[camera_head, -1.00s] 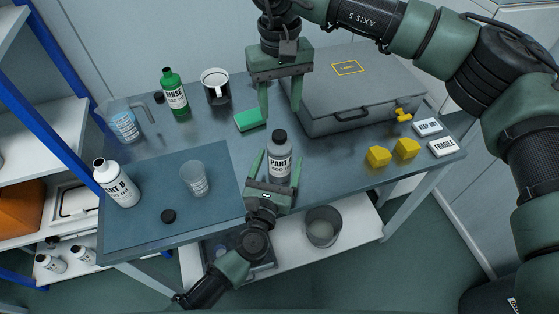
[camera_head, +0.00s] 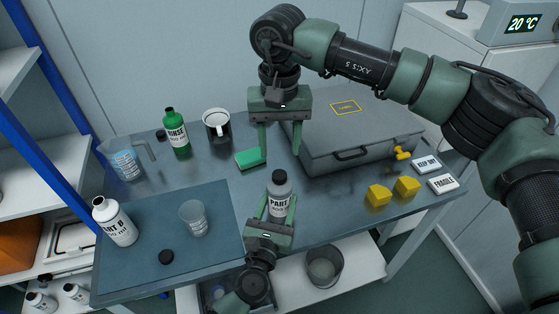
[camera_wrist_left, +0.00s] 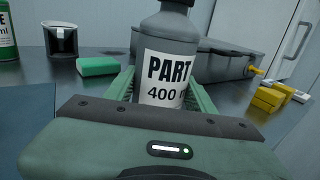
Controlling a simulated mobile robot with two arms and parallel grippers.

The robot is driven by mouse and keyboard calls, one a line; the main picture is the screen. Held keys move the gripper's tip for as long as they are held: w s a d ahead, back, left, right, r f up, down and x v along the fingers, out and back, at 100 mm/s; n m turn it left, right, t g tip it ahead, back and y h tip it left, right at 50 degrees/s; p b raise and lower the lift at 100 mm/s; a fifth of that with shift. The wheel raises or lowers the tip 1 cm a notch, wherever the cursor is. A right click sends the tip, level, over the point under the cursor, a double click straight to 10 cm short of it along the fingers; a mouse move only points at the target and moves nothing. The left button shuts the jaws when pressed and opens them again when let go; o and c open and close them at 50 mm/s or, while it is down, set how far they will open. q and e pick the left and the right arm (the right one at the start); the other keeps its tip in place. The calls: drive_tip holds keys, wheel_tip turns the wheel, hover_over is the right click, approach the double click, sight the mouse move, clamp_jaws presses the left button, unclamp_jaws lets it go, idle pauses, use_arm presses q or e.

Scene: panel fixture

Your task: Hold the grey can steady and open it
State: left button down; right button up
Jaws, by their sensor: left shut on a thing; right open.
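The grey can (camera_head: 280,198) is a bottle with a dark cap and a white label reading "PART". It stands upright near the table's front edge and shows large in the left wrist view (camera_wrist_left: 166,50). My left gripper (camera_head: 275,208) is shut around its lower body, one finger on each side. My right gripper (camera_head: 281,150) points down, open and empty, behind and above the can, its fingers well apart. The can's cap (camera_head: 279,177) is on it in the head view; the left wrist view cuts the top off.
A green sponge (camera_head: 251,157) lies left of my right gripper. A grey case (camera_head: 350,145) is behind right, with yellow blocks (camera_head: 378,195) before it. A white bottle (camera_head: 114,222), a clear cup (camera_head: 194,218) and a black cap (camera_head: 166,257) are on the blue mat (camera_head: 215,258).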

sight(279, 175)
drive_tip(key=m, duration=0.8)
drive_tip(key=shift+m, duration=0.4)
drive_tip(key=m, duration=1)
drive_tip(key=shift+m, duration=0.4)
drive_tip(key=m, duration=1)
drive_tip(key=shift+m, duration=0.3)
drive_tip(key=m, duration=0.6)
drive_tip(key=shift+m, duration=0.3)
drive_tip(key=m, duration=0.8)
drive_tip(key=shift+m, duration=0.4)
drive_tip(key=m, duration=0.5)
drive_tip(key=shift+f+m, duration=0.3)
drive_tip(key=shift+f, duration=3.7)
